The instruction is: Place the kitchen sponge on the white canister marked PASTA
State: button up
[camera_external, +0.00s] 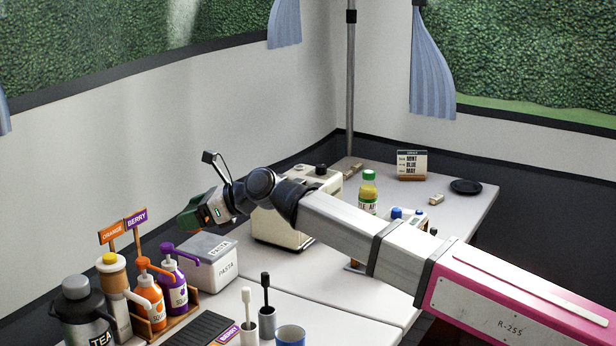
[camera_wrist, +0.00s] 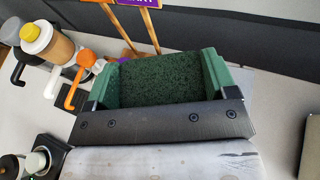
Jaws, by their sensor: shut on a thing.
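The kitchen sponge (camera_wrist: 160,80) shows its dark green, rough face between my green fingers in the wrist view. My gripper (camera_wrist: 160,70) is shut on it, one finger at each side. In the external view my gripper (camera_external: 193,214) is held in the air above and slightly left of the white canister marked PASTA (camera_external: 212,270). The canister is a box with a grey lid and stands upright on the counter. A clear gap shows between my gripper and the lid. I cannot make out the canister in the wrist view, where the sponge and gripper block the middle.
Left of the canister stand orange (camera_external: 150,296) and purple (camera_external: 174,286) pump bottles with ORANGE and BERRY signs, and a TEA flask (camera_external: 84,315). A cream appliance (camera_external: 283,228) stands to its right. Cups with brushes (camera_external: 267,318) are in front.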

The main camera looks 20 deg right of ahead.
send_over(207, 244)
notch_tip(207, 244, down, 5)
jog(key=shift+f, duration=2.1)
jog(key=shift+f, duration=0.15)
jog(key=o, duration=0.8)
jog(key=shift+d+r, duration=0.1)
jog(key=shift+r, duration=0.1)
jog(key=v, duration=1.2)
